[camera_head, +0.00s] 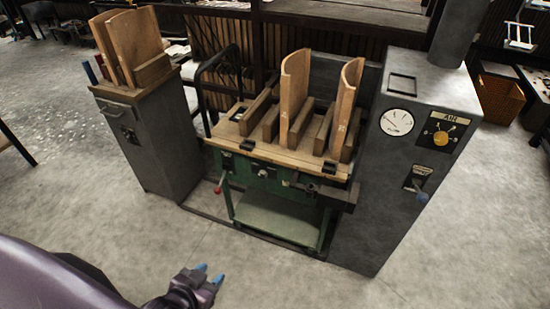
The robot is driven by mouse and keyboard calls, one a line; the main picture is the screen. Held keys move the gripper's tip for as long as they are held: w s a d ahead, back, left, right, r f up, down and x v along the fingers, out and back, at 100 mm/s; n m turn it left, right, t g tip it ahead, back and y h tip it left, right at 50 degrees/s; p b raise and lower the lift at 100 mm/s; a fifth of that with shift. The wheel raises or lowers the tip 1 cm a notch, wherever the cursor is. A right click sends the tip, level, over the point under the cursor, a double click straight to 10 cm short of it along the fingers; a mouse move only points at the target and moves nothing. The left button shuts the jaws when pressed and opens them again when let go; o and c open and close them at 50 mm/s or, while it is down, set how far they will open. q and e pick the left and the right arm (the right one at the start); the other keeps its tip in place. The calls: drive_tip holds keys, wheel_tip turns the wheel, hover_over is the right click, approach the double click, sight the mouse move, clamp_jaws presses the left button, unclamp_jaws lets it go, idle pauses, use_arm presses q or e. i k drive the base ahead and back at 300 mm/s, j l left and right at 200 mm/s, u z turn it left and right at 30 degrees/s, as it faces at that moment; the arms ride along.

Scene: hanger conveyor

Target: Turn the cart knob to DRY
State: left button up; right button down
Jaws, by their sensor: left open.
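A green cart (250,180) with a wooden top stands in the middle, with small fittings on its front face; I cannot tell which of these is a knob, and no DRY mark is readable. A yellow round knob (440,138) sits on a black panel marked AIR, on the grey cabinet at the right of the cart. My left gripper (210,273) is low at the bottom of the view, its two blue fingertips apart and empty. It is in front of the cart and well away from it and from the yellow knob. My right gripper is not in view.
The tall grey cabinet (365,210) carries a white gauge (397,122) and a blue-handled lever (421,195). Curved wooden pieces (294,90) stand on the cart. A narrow grey cabinet (160,150) stands left of it. The concrete floor in front is clear.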

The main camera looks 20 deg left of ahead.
sight(262, 174)
drive_tip(key=j, duration=0.75)
drive_tip(key=k+j, duration=0.1)
drive_tip(key=j, duration=0.65)
drive_tip(key=k+j, duration=0.1)
drive_tip(key=j, duration=1.9)
drive_tip(key=i+j+z, duration=0.1)
drive_tip(key=j, duration=0.35)
drive_tip(key=i+j, duration=0.2)
drive_tip(key=i, duration=0.05)
